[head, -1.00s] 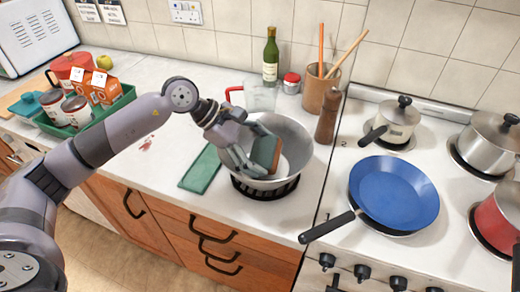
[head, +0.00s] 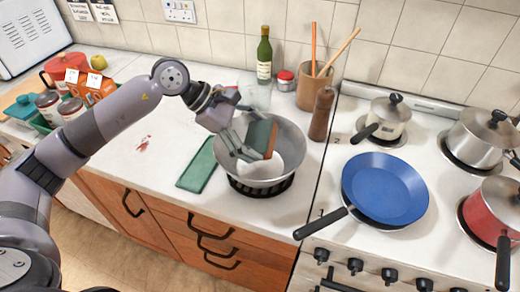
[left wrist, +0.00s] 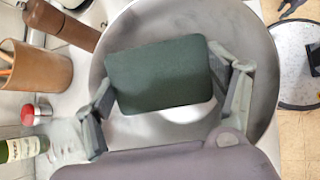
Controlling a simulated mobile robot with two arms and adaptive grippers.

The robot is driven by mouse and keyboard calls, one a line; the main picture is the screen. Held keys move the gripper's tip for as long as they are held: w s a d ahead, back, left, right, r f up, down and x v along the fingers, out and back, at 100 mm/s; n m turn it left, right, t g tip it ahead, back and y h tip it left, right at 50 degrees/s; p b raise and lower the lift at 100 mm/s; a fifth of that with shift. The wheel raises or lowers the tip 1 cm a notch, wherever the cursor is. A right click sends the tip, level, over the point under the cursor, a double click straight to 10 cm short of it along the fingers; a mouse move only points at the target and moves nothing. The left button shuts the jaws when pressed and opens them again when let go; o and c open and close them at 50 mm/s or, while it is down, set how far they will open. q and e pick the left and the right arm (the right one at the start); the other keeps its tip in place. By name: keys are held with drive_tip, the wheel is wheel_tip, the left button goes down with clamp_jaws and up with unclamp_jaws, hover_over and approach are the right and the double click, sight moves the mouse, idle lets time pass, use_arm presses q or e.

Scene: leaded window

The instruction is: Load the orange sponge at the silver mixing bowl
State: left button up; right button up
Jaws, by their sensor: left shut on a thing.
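The sponge (head: 262,137) has a dark green face and an orange-brown side. My left gripper (head: 252,143) is shut on it and holds it tilted over the opening of the silver mixing bowl (head: 286,168). In the left wrist view, the sponge (left wrist: 158,75) shows its green face between the two fingers of my left gripper (left wrist: 168,100). The bowl (left wrist: 262,60) lies behind it there, with its pale inner bottom partly hidden by the sponge. Whether the sponge touches the bowl wall is not clear.
A green mat (head: 197,165) lies left of the bowl. A clear jug (head: 254,97), a bottle (head: 264,55), a utensil pot (head: 312,88) and a pepper mill (head: 322,113) stand behind it. The blue pan (head: 385,188) is on the hob at right.

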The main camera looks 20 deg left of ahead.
sight(255, 137)
use_arm(q)
drive_tip(key=shift+r+p, duration=1.35)
drive_tip(key=shift+r, duration=1.5)
drive_tip(key=shift+r+p, duration=0.3)
drive_tip(key=shift+r, duration=0.4)
wheel_tip(255, 137, up, 4)
drive_tip(key=shift+p, duration=0.8)
